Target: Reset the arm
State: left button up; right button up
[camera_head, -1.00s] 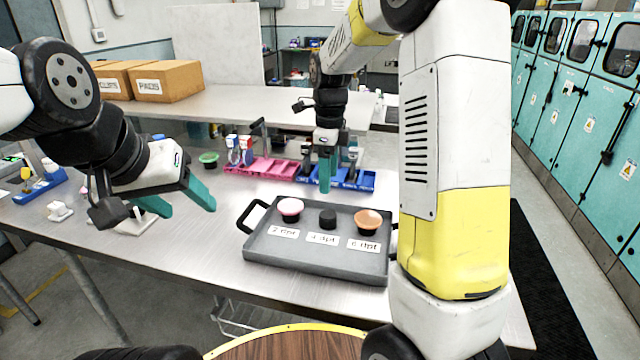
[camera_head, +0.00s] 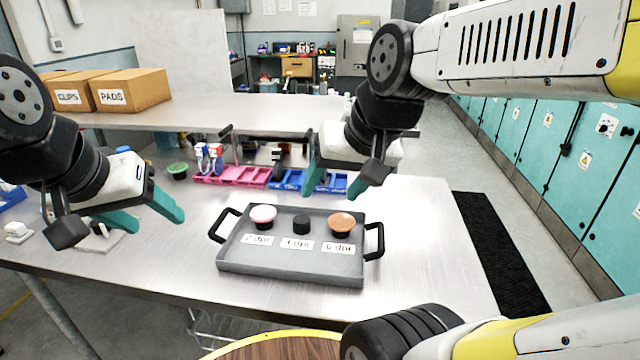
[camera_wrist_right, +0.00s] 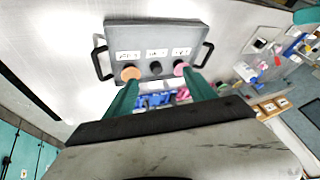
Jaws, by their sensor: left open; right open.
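My left gripper (camera_head: 148,216) is open and empty above the left part of the table, with teal fingers. My right gripper (camera_head: 335,182) is open and empty above the far side of the grey tray, in front of the blue rack. Its two teal fingers also show in the right wrist view (camera_wrist_right: 163,95), with nothing between them but a view of the tray and racks beyond. The grey tray (camera_head: 290,270) holds a pink-topped cup (camera_head: 263,214), a small black one (camera_head: 301,225) and an orange-topped one (camera_head: 341,223), each behind a white label.
A pink rack (camera_head: 230,177) and a blue rack (camera_head: 290,183) stand behind the tray. A green-topped cup (camera_head: 177,172) stands to their left. Cardboard boxes (camera_head: 130,90) sit on the rear bench. The table (camera_head: 430,240) is clear right of the tray.

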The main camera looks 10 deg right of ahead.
jog(key=shift+s+f+n, duration=0.15)
jog(key=shift+s+n, duration=0.5)
jog(key=shift+n, duration=0.05)
dwell(0.9)
